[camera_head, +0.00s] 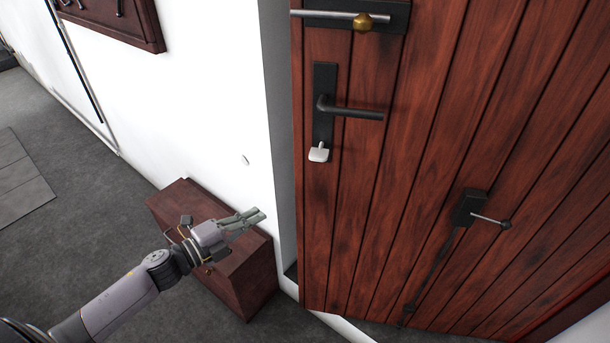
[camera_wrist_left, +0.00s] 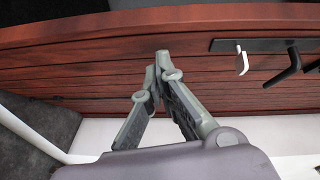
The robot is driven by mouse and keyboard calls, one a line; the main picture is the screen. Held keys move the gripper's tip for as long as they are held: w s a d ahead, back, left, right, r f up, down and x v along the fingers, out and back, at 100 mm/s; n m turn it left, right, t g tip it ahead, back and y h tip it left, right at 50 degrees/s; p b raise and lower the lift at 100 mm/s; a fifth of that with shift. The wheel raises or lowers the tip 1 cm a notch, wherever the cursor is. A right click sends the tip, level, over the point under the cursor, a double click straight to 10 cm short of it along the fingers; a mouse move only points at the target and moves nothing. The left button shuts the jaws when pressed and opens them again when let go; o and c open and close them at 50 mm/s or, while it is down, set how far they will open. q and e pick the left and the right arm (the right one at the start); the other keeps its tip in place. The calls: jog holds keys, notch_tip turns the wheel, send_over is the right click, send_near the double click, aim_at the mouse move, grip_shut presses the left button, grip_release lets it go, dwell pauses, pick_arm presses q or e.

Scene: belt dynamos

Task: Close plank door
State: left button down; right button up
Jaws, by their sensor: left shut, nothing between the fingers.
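The plank door (camera_head: 420,150) is reddish-brown wood and fills the right of the head view. Its left edge stands by the grey door frame (camera_head: 277,120); I cannot tell exactly how far it is ajar. It carries a black lever handle (camera_head: 350,112) with a white key (camera_head: 319,152) below and a sliding bolt (camera_head: 345,18) above. My left gripper (camera_head: 260,215) is shut and empty, left of the door and apart from it in the head view. In the left wrist view the shut fingertips (camera_wrist_left: 160,62) point toward the door planks (camera_wrist_left: 100,70). My right gripper is not in view.
A low dark-red wooden cabinet (camera_head: 240,280) stands against the white wall (camera_head: 200,90) under my left forearm. A black latch with a rod (camera_head: 470,208) sits lower on the door. The grey floor (camera_head: 90,200) at left is open, with a pale mat (camera_head: 20,180).

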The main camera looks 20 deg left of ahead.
pick_arm(q)
jog(key=s+d+r+m+h, duration=0.1)
jog(key=d+r+m+h, duration=0.15)
jog(key=d+r, duration=0.2)
jog(key=p, duration=0.5)
send_near(323, 172)
jog(key=s+d+x, duration=0.1)
jog(key=x, duration=0.3)
jog(key=shift+w+a+r+m+g, duration=0.15)
jog(key=shift+w+m, duration=0.1)
jog(key=shift+w, duration=0.15)
jog(key=shift+w+a+r+m+g, duration=0.1)
jog(key=shift+w+a+m+g, duration=0.1)
jog(key=shift+w, duration=0.2)
